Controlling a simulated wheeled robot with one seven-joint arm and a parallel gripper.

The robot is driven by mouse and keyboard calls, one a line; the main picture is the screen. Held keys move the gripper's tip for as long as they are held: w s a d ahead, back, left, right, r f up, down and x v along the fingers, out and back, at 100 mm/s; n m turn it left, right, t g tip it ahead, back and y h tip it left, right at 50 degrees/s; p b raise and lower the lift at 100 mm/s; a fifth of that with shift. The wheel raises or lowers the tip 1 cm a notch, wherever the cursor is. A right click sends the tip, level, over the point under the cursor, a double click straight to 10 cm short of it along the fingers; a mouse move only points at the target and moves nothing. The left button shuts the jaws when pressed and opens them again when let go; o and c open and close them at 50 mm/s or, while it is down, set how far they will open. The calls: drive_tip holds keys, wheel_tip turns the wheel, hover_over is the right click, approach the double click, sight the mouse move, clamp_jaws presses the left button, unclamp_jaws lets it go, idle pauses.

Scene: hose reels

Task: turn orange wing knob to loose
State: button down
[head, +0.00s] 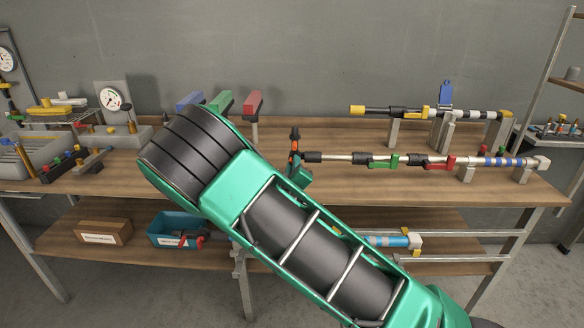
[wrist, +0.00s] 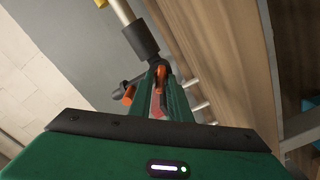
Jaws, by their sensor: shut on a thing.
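The orange wing knob (head: 294,146) is at the left end of the nearer horizontal rod (head: 338,158) on the bench, next to a black collar. In the wrist view one orange wing (wrist: 129,95) sticks out to the left, and more orange shows between the fingertips. My gripper (wrist: 165,84) is shut on the knob, its two green fingers closing in on it just below the black collar (wrist: 142,38). In the head view my arm hides most of the gripper, and only a green finger part shows just below the knob. The knob's exact turn angle is hard to tell.
A second rod (head: 385,111) with yellow ends lies behind on stands. Green (head: 380,161) and red (head: 437,162) levers sit along the nearer rod. Blue, green and red blocks stand behind my arm. Gauges and trays fill the left. The bench front at right is clear.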

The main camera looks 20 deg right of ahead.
drive_tip(key=n, duration=0.6)
drive_tip(key=shift+f, duration=0.2)
drive_tip(key=n, duration=0.5)
drive_tip(key=shift+f, duration=0.15)
drive_tip(key=shift+n, duration=0.4)
drive_tip(key=c, duration=1.9)
unclamp_jaws()
drive_tip(key=shift+o, duration=0.3)
drive_tip(key=shift+a, duration=0.1)
drive_tip(key=v, duration=1)
drive_tip(key=shift+s, duration=0.3)
